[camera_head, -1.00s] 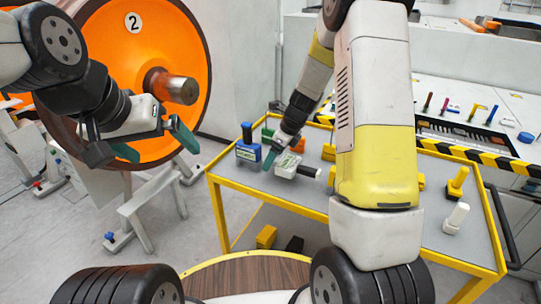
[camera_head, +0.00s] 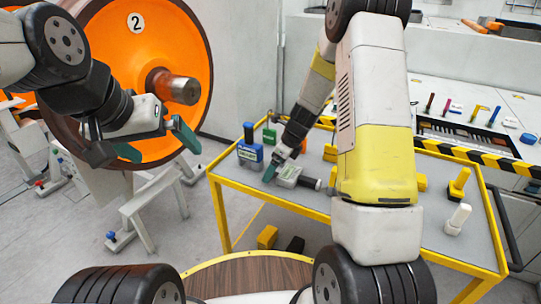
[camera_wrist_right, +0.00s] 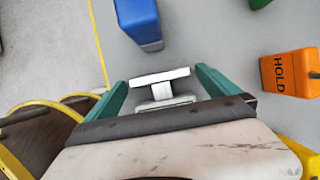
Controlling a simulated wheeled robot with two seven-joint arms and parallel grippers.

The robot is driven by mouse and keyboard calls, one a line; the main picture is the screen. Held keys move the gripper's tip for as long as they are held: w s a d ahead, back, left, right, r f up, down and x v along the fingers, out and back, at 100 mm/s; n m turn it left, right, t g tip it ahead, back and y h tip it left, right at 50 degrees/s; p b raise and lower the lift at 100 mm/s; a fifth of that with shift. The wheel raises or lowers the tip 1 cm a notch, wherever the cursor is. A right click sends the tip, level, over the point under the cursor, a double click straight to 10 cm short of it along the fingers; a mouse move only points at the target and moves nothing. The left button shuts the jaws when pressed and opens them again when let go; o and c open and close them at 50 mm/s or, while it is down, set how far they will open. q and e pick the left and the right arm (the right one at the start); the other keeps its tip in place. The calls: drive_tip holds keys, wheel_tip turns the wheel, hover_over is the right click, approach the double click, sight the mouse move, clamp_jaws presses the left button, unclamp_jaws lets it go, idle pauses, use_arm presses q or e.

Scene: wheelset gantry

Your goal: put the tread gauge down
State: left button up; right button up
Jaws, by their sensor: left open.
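The tread gauge, as I take it, is a pale grey-white piece with a dark handle (camera_head: 298,178) at the right gripper, low over the trolley's left part. In the right wrist view a white T-shaped part of it (camera_wrist_right: 160,78) lies between the two teal fingers. My right gripper (camera_head: 276,172) seems shut on it; the fingers also show in the wrist view (camera_wrist_right: 163,84). Whether the gauge touches the trolley top is unclear. My left gripper (camera_head: 156,146) is open and empty in front of the orange wheel.
The yellow-framed grey trolley (camera_head: 240,186) holds a blue block (camera_head: 249,150), a green block (camera_head: 269,134), an orange HOLD block (camera_wrist_right: 292,72) and several yellow pieces. A white piece (camera_head: 456,218) stands at right. The orange wheel (camera_head: 110,40) is at left.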

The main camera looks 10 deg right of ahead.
sight(288, 171)
drive_tip(key=shift+r, duration=0.1)
drive_tip(key=s+d+r+n, duration=0.1)
drive_tip(key=s+r+n, duration=0.15)
drive_tip(key=r, duration=0.45)
drive_tip(key=s+d+r+n+t, duration=0.1)
drive_tip(key=s+r+n, duration=0.15)
drive_tip(key=r, duration=0.35)
drive_tip(key=s+d+r+n, duration=0.1)
drive_tip(key=s+r+n, duration=0.1)
drive_tip(key=s+r, duration=0.35)
drive_tip(key=s+r+n+t, duration=0.1)
drive_tip(key=s+r+n, duration=0.3)
drive_tip(key=s+n, duration=0.4)
drive_tip(key=s+r+n+t+h, duration=0.1)
drive_tip(key=s+r+n, duration=0.4)
drive_tip(key=s+n, duration=0.4)
drive_tip(key=shift+s+d+r+n+t, duration=0.3)
drive_tip(key=shift+n+t, duration=0.1)
drive_tip(key=shift+n, duration=0.3)
